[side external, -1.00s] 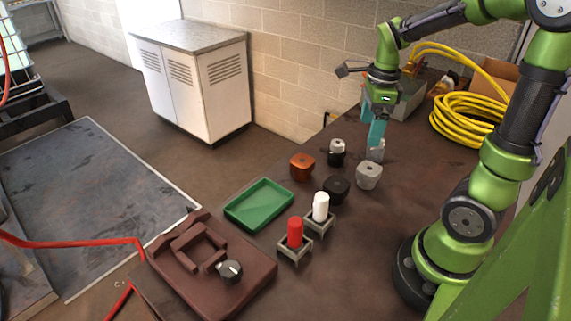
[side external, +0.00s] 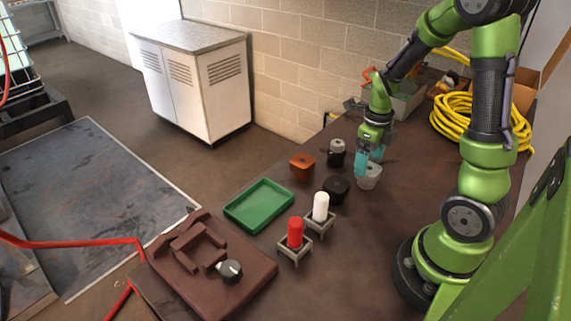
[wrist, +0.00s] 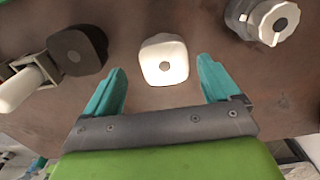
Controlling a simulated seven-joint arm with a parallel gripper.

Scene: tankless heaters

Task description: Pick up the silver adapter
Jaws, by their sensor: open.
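The silver adapter (side external: 370,178) is a pale, rounded-square block with a small round mark on top. It stands on the brown bench, and in the wrist view it (wrist: 164,60) lies between the lines of my two teal fingers, just ahead of the palm. My gripper (side external: 366,166) is open, pointing down, and overlaps the adapter's upper left part in the side view. In the wrist view my gripper (wrist: 161,76) has its fingers spread on either side, with a gap to the adapter on each side. Nothing is held.
A black block (side external: 336,189) stands close left of the adapter, and a black-and-silver knob piece (side external: 336,152) behind it. An orange block (side external: 302,166), white (side external: 320,207) and red (side external: 295,232) cylinders in stands, a green tray (side external: 259,205) and a brown fixture (side external: 245,288) lie farther left.

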